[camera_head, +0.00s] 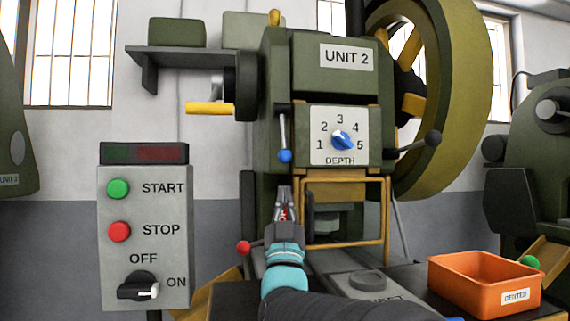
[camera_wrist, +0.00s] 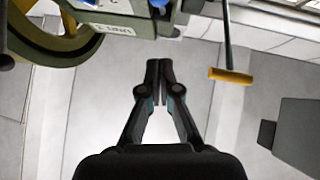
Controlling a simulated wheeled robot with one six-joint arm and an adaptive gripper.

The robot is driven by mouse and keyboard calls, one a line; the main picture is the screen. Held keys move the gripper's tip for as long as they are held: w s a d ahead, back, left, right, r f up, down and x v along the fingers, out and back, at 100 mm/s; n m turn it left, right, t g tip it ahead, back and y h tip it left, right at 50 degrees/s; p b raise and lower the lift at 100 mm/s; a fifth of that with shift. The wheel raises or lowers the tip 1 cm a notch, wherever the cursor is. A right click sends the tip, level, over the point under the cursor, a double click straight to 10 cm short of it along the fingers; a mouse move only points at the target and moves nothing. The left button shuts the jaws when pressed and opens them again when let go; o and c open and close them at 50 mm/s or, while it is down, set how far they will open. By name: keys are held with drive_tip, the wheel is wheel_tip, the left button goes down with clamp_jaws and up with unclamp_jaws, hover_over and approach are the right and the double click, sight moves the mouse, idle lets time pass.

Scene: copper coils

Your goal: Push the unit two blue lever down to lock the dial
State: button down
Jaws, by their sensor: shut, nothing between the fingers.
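The unit two press (camera_head: 290,75) carries a plate reading UNIT 2. Its blue lever (camera_head: 284,132) is a thin rod on the left front edge, hanging with its blue ball (camera_head: 285,156) at the bottom. The depth dial (camera_head: 342,140) is a blue knob on a white plate numbered 1 to 5; I cannot tell which end is its pointer. My gripper (camera_head: 284,192) is shut and empty, fingers pointing up, just below the blue ball and apart from it in the picture. The wrist view shows the closed fingertips (camera_wrist: 158,66) with a blue part (camera_wrist: 159,3) beyond them at the top edge.
A yellow handle (camera_head: 210,108) juts out left of the lever, and a black-knobbed lever (camera_head: 432,139) right of the dial. A red-knobbed lever (camera_head: 245,247) is beside my wrist. A control box (camera_head: 145,230) stands left, an orange bin (camera_head: 470,278) right.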

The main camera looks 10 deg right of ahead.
sight(284, 162)
drive_tip(key=shift+w+f+p+x, duration=0.15)
drive_tip(key=shift+w+f+x, duration=0.2)
drive_tip(key=shift+x, duration=1.8)
drive_tip(key=shift+w+f+p+x, duration=0.15)
drive_tip(key=shift+w+f+x, duration=0.15)
drive_tip(key=shift+x, duration=1.8)
drive_tip(key=shift+w+f+p+x, duration=0.15)
drive_tip(key=shift+w+f+x, duration=0.2)
drive_tip(key=shift+x, duration=1.8)
drive_tip(key=shift+d, duration=0.1)
drive_tip(key=shift+w, duration=0.1)
